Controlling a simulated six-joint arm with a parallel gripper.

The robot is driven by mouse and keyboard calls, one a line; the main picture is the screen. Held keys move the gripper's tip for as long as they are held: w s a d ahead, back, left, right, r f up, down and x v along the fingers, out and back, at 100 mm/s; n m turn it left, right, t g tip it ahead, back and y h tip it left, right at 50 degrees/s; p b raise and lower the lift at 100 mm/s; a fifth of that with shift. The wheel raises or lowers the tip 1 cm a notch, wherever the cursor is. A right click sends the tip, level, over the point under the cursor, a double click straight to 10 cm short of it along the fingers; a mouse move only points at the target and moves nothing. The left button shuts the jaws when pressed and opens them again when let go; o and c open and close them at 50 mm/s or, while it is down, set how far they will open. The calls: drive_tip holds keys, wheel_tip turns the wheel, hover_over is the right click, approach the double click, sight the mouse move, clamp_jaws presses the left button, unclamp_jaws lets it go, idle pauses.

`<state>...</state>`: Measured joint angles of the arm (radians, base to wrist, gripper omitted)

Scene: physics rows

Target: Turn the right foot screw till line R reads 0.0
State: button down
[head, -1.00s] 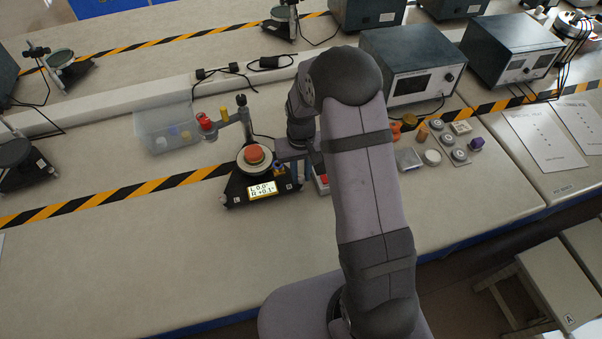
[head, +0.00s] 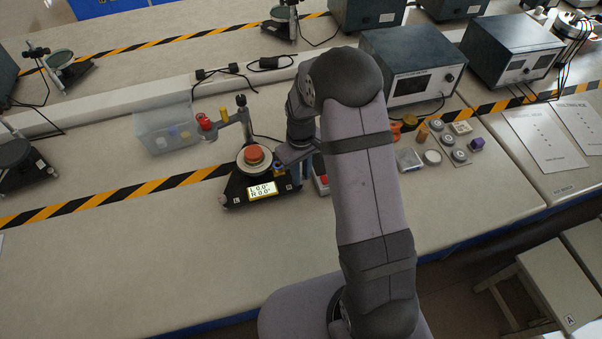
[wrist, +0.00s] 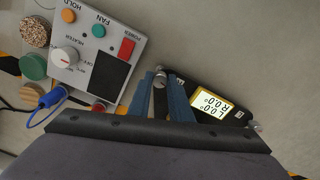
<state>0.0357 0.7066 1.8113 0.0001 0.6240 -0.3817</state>
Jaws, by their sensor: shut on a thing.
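The instrument (head: 238,192) is a black base on the bench with a round plate and an orange-red piece on top. Its lit yellow display (head: 263,191) reads L 0.0° and R 0.0°; the display also shows in the wrist view (wrist: 212,104). My gripper (wrist: 160,82) has blue fingers close together at the instrument's right corner. Most of the screw is hidden by the fingers. In the head view my gripper (head: 293,168) is partly hidden by my arm.
A control box (wrist: 100,45) with a red power switch, knob and buttons stands close beside my gripper. A clear bin (head: 165,130) is behind the instrument at left. Small parts (head: 432,157) lie to the right. The front left bench is clear.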

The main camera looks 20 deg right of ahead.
drive_tip(key=c, duration=1.6)
unclamp_jaws()
drive_tip(key=shift+r, duration=0.1)
drive_tip(key=shift+r+b, duration=1)
drive_tip(key=shift+r, duration=2.6)
